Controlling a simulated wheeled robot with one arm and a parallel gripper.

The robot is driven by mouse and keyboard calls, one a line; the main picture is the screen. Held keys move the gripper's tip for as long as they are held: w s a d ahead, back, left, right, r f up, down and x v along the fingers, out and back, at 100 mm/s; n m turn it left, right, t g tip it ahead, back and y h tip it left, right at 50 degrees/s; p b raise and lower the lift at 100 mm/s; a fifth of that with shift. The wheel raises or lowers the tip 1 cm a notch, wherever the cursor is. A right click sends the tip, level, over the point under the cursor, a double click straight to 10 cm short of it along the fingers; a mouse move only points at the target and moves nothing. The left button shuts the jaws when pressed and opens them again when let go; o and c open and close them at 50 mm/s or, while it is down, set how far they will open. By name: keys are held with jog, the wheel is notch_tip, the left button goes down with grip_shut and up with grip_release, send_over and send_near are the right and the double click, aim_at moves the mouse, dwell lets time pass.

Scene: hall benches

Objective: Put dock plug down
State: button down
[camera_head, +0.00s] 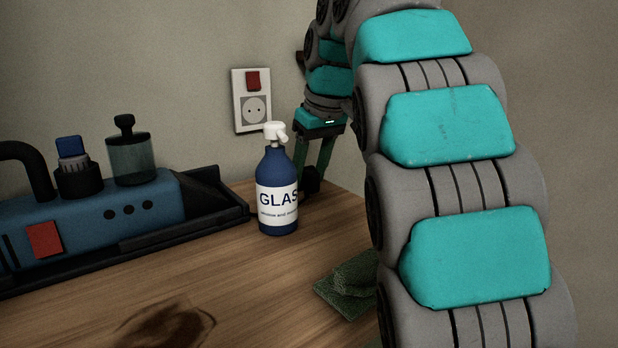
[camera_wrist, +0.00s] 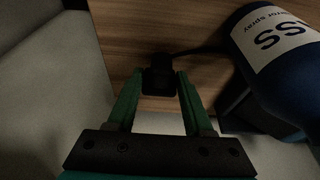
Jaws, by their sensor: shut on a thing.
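The dock plug is a small black block (camera_wrist: 158,82) between my fingertips in the wrist view. A dark cable runs from it to the right along the wood. In the head view my gripper (camera_head: 314,165) points down behind and right of the spray bottle, its green fingers shut on the plug (camera_head: 312,180). The plug is close over the back of the wooden bench (camera_head: 245,290). I cannot tell whether it touches the wood. My gripper also shows in the wrist view (camera_wrist: 160,74).
A blue spray bottle (camera_head: 277,190) stands close beside the gripper. A blue device (camera_head: 110,215) sits in a black tray (camera_head: 215,200) at left. A green cloth (camera_head: 350,285) lies near the arm. A wall socket (camera_head: 252,102) is behind. The middle bench is clear except for a dark stain.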

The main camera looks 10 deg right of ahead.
aim_at(309, 170)
jog(key=shift+f, duration=0.15)
jog(key=shift+f+b, duration=0.3)
jog(key=shift+f, duration=0.05)
jog(key=shift+f, duration=0.15)
jog(key=shift+c, duration=1.5)
grip_release()
jog(key=shift+w+p+v, duration=0.2)
jog(key=shift+p+v, duration=0.4)
jog(key=shift+v, duration=0.45)
jog(key=p+v, duration=0.3)
jog(key=v, duration=0.2)
jog(key=shift+a, duration=0.15)
jog(key=s+d, duration=0.1)
jog(key=s, duration=0.2)
jog(key=s+d+b, duration=0.1)
jog(key=s, duration=0.2)
jog(key=s+d+b, duration=0.1)
jog(key=s+d, duration=0.1)
jog(key=s, duration=0.1)
jog(key=shift+s+f, duration=0.35)
jog(key=shift+s+d, duration=0.3)
jog(key=shift+s, duration=0.25)
